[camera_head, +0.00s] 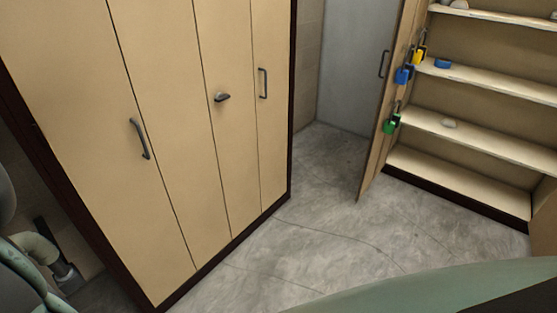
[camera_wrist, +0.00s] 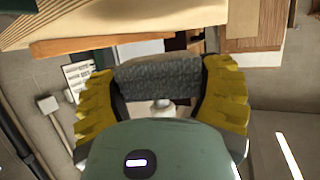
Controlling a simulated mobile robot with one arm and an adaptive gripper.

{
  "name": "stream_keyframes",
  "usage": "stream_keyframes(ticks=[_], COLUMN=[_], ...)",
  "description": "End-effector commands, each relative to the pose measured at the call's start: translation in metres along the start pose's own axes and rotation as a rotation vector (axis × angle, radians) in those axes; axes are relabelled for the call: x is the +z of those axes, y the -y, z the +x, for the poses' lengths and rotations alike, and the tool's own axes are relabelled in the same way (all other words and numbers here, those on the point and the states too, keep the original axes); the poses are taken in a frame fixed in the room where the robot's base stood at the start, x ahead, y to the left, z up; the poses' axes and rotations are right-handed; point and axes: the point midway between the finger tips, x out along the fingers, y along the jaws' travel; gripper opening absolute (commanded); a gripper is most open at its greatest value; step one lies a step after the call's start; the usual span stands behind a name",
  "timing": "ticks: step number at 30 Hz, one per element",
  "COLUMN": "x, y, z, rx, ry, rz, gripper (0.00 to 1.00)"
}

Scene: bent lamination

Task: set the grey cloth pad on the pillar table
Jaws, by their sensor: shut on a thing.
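The grey cloth pad (camera_wrist: 158,76) is in the wrist view, a dark grey, textured block spanning the space between the yellow fingers. My gripper (camera_wrist: 161,84) is shut on it, with one finger on each side. The pad is held off the floor. Neither the gripper nor the pad shows in the head view. I cannot make out a pillar table in either view.
In the head view, a tall beige wardrobe (camera_head: 165,110) with closed doors fills the left. An open shelf cabinet (camera_head: 470,75) stands right, its door (camera_head: 385,120) swung out with padlocks hanging on it. Bare grey floor (camera_head: 310,235) lies between them.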

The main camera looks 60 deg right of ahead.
Motion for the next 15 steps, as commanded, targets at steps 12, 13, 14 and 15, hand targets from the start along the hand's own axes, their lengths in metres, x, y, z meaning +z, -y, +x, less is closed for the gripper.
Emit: stream_keyframes(ticks=[12, 13, 14, 15], x=[-0.016, -0.016, -0.017, -0.017], y=[0.001, 0.001, 0.001, 0.001], z=[0.049, 0.051, 0.052, 0.054], rx=[-0.003, -0.003, -0.002, -0.002], ry=[-0.001, -0.002, -0.002, -0.002], rz=[0.000, -0.001, -0.002, -0.001], gripper=[0.41, 0.41, 0.41, 0.41])
